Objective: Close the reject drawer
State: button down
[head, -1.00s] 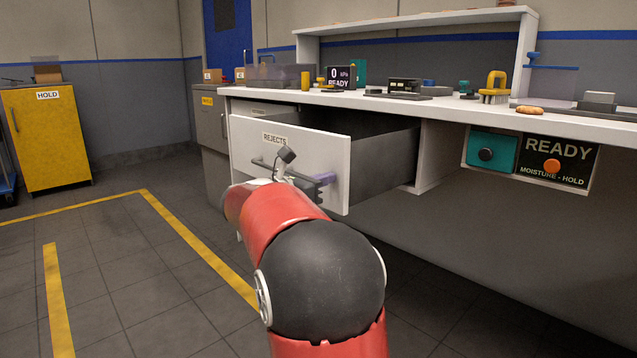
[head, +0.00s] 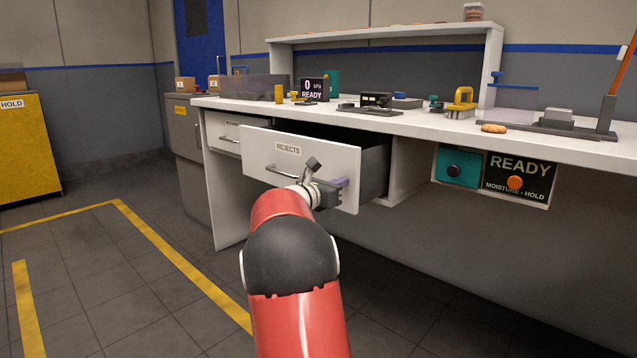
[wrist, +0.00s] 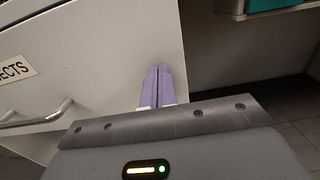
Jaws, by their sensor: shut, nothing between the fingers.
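The reject drawer (head: 262,158) is a white-fronted drawer labelled REJECTS under the bench. It stands partly pulled out, with its grey side wall and dark inside showing in the head view. Its bar handle (head: 268,174) runs across the front; the handle also shows at the left of the wrist view (wrist: 40,116). My gripper (head: 341,183) is at the right part of the drawer front, right of the handle. In the wrist view its purple fingers (wrist: 158,84) are together and empty, pointing at the white front. Whether the tips touch it I cannot tell.
A second drawer (head: 226,132) to the left is closed. The bench top (head: 420,122) carries several tools and a biscuit (head: 493,128). A READY panel (head: 517,176) hangs under the bench at right. The floor (head: 110,270) at left is clear.

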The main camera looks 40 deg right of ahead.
aim_at(371, 171)
jog(key=d+p, duration=0.2)
jog(key=d, duration=0.3)
jog(key=d+p, duration=0.2)
jog(key=d, duration=0.2)
jog(key=w+d+p, duration=0.1)
jog(key=d+p, duration=0.1)
jog(key=d, duration=0.3)
jog(key=shift+w+d, duration=0.1)
jog(key=shift+d, duration=0.25)
jog(key=shift+a, duration=0.15)
jog(key=shift+a, duration=0.25)
jog(key=s+a+b, duration=0.1)
jog(key=a, duration=1.2)
jog(key=shift+a+b, duration=0.15)
jog(key=shift+b, duration=0.15)
